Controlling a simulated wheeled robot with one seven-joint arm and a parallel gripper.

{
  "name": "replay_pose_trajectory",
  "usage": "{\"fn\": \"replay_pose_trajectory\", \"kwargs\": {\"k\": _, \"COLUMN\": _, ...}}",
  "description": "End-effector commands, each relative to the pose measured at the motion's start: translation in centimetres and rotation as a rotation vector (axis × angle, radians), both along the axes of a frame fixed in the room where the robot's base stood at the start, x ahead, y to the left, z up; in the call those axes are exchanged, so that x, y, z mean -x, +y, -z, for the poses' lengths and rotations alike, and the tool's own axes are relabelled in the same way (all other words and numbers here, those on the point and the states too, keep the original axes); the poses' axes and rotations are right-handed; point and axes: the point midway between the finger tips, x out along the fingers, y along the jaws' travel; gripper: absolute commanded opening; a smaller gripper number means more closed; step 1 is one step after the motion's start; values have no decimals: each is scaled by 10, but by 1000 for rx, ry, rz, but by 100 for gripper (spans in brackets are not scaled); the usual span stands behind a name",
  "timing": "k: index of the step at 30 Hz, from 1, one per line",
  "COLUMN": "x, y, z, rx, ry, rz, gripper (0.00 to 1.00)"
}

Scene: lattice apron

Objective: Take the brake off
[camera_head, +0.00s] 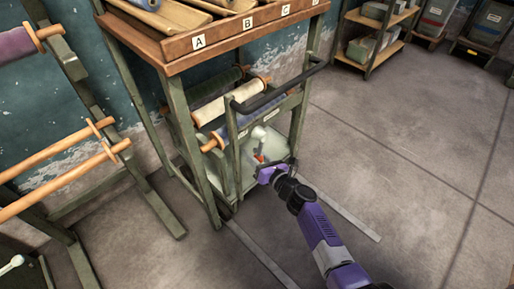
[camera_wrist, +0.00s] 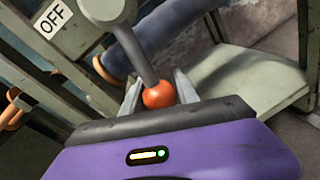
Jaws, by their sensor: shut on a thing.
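The brake lever is a grey rod (camera_wrist: 138,48) running from a round grey hub (camera_wrist: 106,8) to an orange ball knob (camera_wrist: 159,95) in the wrist view. My gripper (camera_wrist: 159,92) has its two fingers on either side of the knob and is shut on it.
The cart holds fabric rolls (camera_head: 230,103) and has a black push handle (camera_head: 280,90) above my gripper. A wooden rack lettered A, B, C (camera_head: 225,42) stands over it. A rack with bare wooden rods (camera_head: 60,170) is at left. Open floor (camera_head: 410,150) lies to the right.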

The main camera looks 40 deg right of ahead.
Motion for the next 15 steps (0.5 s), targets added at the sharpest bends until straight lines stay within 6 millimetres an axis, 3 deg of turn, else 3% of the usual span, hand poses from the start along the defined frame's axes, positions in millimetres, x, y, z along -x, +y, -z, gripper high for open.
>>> {"fn": "replay_pose_trajectory", "kwargs": {"k": 15, "x": 0, "y": 7, "z": -2, "rx": -76, "ry": 2, "rz": 1, "gripper": 0}}
